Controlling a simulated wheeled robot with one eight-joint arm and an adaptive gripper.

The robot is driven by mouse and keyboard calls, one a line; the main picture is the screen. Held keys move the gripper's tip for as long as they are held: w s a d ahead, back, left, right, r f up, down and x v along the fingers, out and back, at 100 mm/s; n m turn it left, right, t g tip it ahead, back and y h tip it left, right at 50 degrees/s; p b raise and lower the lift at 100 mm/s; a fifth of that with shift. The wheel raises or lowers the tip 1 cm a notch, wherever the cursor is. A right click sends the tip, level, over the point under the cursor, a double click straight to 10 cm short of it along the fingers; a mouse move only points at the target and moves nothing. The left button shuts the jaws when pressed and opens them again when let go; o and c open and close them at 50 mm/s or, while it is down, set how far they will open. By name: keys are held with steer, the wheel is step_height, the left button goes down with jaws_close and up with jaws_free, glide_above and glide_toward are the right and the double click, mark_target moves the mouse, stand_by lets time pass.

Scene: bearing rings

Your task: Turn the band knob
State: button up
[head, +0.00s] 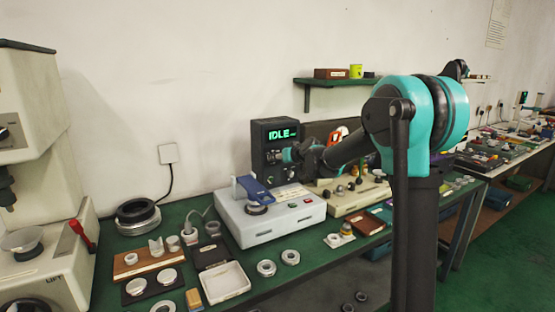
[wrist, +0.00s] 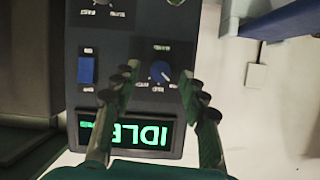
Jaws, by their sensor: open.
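A dark control box (head: 268,133) with a green IDLE display stands against the wall in the head view. Its panel shows upside down in the wrist view (wrist: 125,50). A round blue knob (wrist: 160,73) with a white pointer mark and small labels sits on this panel; I cannot read whether it says band. My gripper (wrist: 159,76) is open, its two fingers on either side of the blue knob in the picture. Whether they touch it I cannot tell.
The panel also has a blue rocker switch (wrist: 87,70) and another knob (wrist: 102,3) at the picture's top edge. A white-grey instrument (head: 270,222) with a blue lever stands in front of the box. Rings and trays lie on the green bench (head: 290,275).

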steer(key=shift+w+a+f, duration=0.25)
steer(key=shift+w+a, duration=0.1)
steer(key=shift+w, duration=0.05)
jaws_close()
